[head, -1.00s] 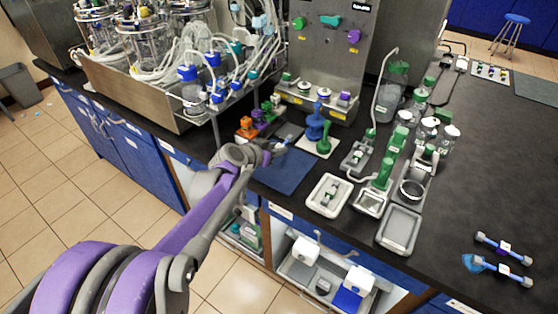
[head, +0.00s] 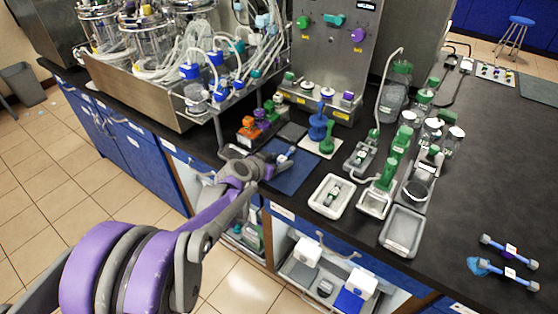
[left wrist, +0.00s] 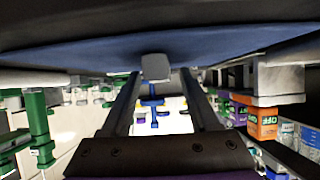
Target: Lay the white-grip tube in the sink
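The white-grip tube (head: 287,155) lies on or just above the blue mat (head: 293,180), at the tip of my left gripper (head: 275,160). In the left wrist view its white grip (left wrist: 156,68) shows between the two fingers (left wrist: 162,75), with a gap visible on the right side. The fingers stand apart and do not look closed on it. Whether the tube touches the mat cannot be told. A grey rectangular basin (head: 403,232) stands on the counter front; I cannot tell for sure that it is the sink. My right gripper is not in view.
A white tray (head: 345,187) with a small tube lies right of the mat. An orange block (head: 250,128) and a blue stand (head: 318,122) are behind it. Green-capped bottles (head: 396,90) crowd the middle. Two blue-and-white tubes (head: 510,250) lie right.

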